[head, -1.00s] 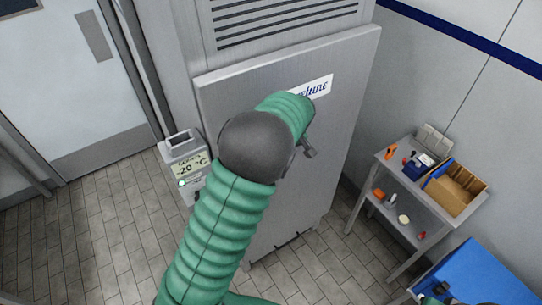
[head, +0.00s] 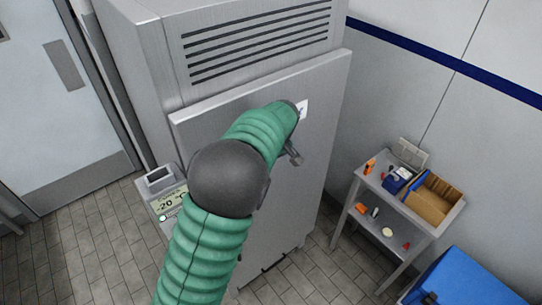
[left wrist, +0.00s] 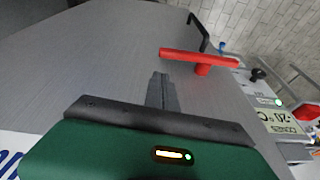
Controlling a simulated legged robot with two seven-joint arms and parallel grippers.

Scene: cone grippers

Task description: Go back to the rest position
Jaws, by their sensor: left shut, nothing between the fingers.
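My left arm in green sleeving crosses the front of the tall grey freezer (head: 310,190) in the head view. My left gripper (head: 296,158) is a small grey shape beyond the arm's bent end. In the left wrist view the gripper (left wrist: 160,88) has its grey fingers together, with nothing between them. A red T-shaped handle (left wrist: 200,57) stands ahead of the fingertips, apart from them in the picture. That handle is hidden in the head view. My right gripper is not in view.
A control box with a display reading -20 °C (head: 168,200) is on the freezer's left. A grey two-shelf table (head: 375,190) with small items and a cardboard box (head: 432,200) stands right. A blue-topped surface (head: 470,280) is at the lower right. Tiled floor shows at left.

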